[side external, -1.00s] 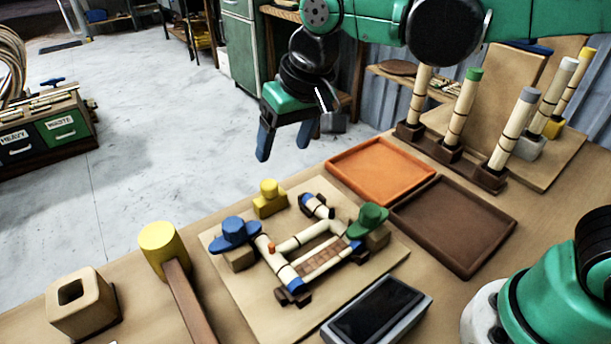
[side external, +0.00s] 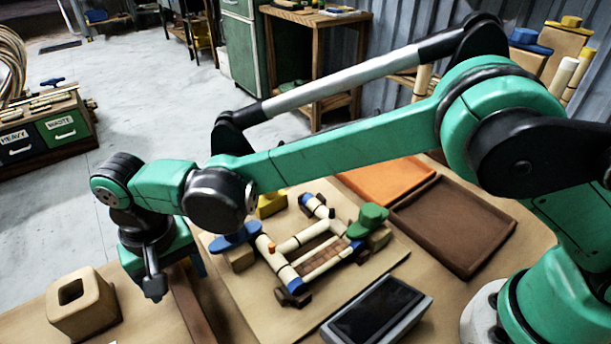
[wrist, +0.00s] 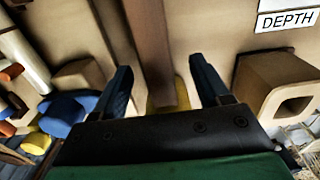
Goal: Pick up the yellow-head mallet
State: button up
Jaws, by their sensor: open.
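The mallet's brown handle (side external: 190,305) shows in the side external view below my gripper (side external: 172,275), which hides the yellow head there. In the wrist view the handle (wrist: 150,45) runs down from the top edge between my gripper's fingers (wrist: 161,68). Part of the yellow head (wrist: 163,103) shows between the fingers, close to the gripper body, which covers the rest of it. My gripper is open, one dark blue finger on each side of the mallet with gaps showing. I cannot tell the exact height of the fingertips over the head.
A tan block with a square hole (side external: 82,305) stands left of my gripper. To the right is a board holding a rattan frame (side external: 300,250) with a blue-topped clamp (side external: 236,236). A dark-screened device (side external: 373,312) and a brown tray (side external: 452,226) lie farther right.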

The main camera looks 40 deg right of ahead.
jog(key=shift+f, duration=0.45)
grip_shut()
jog(key=shift+r, duration=0.1)
